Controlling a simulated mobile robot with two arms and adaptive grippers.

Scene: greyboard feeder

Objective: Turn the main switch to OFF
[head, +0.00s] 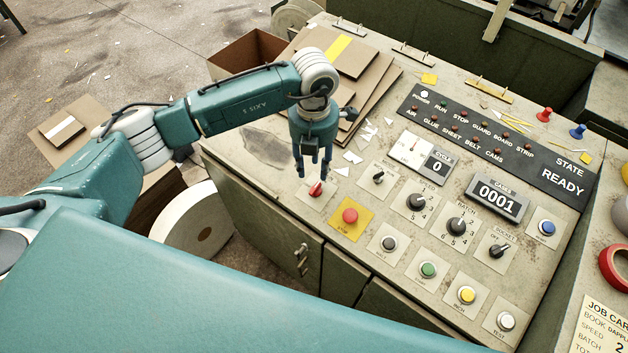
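A red rotary switch (316,189) sits on a pale plate at the near left corner of the grey control panel (385,225). It looks like the main switch; its label is too small or covered to read. My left gripper (313,172) points down just above this switch, its fingers apart and nothing seen between them. The fingertips partly cover the plate, and I cannot tell whether they touch the red handle. The handle seems tilted, but its exact setting is unclear. My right gripper is not in view.
A red stop button (350,216) on a yellow plate is close to the right of the switch. Several knobs and coloured buttons fill the panel. The cases counter (497,197) reads 0001 and the state display (562,182) reads READY. Greyboard sheets (375,95) lie behind my gripper.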

